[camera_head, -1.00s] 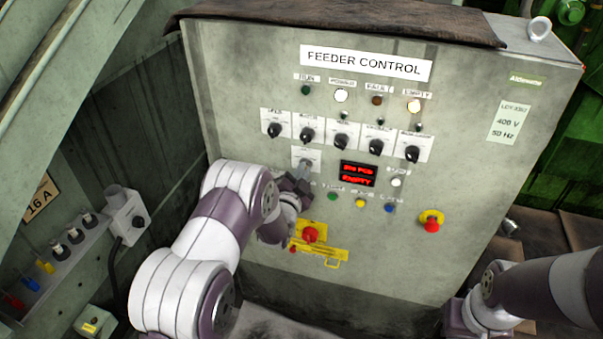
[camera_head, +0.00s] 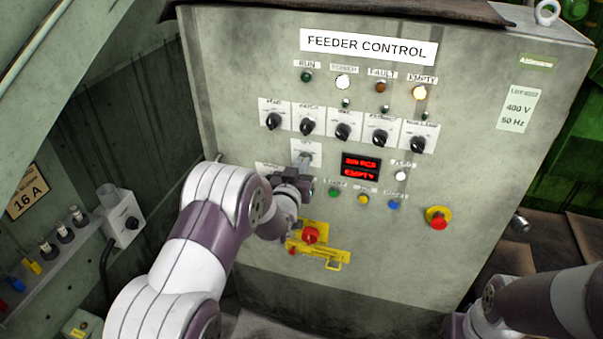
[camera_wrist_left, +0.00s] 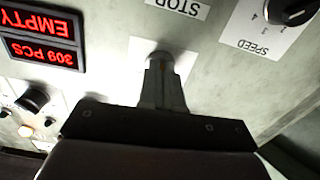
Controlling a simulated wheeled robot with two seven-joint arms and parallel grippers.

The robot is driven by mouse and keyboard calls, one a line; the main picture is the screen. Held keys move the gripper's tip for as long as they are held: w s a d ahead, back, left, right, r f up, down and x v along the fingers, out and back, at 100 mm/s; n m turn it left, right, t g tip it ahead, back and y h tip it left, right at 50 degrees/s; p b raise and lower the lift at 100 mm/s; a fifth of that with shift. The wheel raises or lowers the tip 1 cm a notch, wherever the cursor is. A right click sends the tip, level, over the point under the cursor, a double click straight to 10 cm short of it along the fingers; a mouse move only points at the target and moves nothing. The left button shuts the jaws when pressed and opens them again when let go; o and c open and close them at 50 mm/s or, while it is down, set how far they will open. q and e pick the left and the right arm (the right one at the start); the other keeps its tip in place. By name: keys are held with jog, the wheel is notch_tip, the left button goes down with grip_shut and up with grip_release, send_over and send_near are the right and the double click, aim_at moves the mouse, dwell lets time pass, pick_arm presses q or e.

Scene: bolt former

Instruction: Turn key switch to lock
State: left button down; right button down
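The key switch sits on a small white plate (camera_head: 306,150) below the row of black knobs on the feeder control panel. My left gripper (camera_head: 304,165) is right at this plate, in front of the panel. In the left wrist view, the two fingers (camera_wrist_left: 162,85) are close together and meet at the dark round switch (camera_wrist_left: 158,58). They look closed on its key, which is mostly hidden between them. The key's angle and the lock mark cannot be read. My right arm shows at lower right, but its gripper is out of view.
Black selector knobs (camera_head: 342,131) stand just above. A red display (camera_head: 360,167) and small push buttons lie to the right. A red knob on a yellow latch (camera_head: 310,236) is just below my left wrist. A red emergency button (camera_head: 438,218) is further right.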

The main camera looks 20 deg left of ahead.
pick_arm(q)
jog(key=shift+n+b, duration=2.05)
jog(key=shift+n, duration=2.15)
jog(key=c, duration=1.3)
grip_release()
jog(key=s, duration=0.6)
jog(key=s+b, duration=0.1)
jog(key=s, duration=0.5)
jog(key=shift+s+a, duration=0.2)
jog(key=shift+s, duration=0.2)
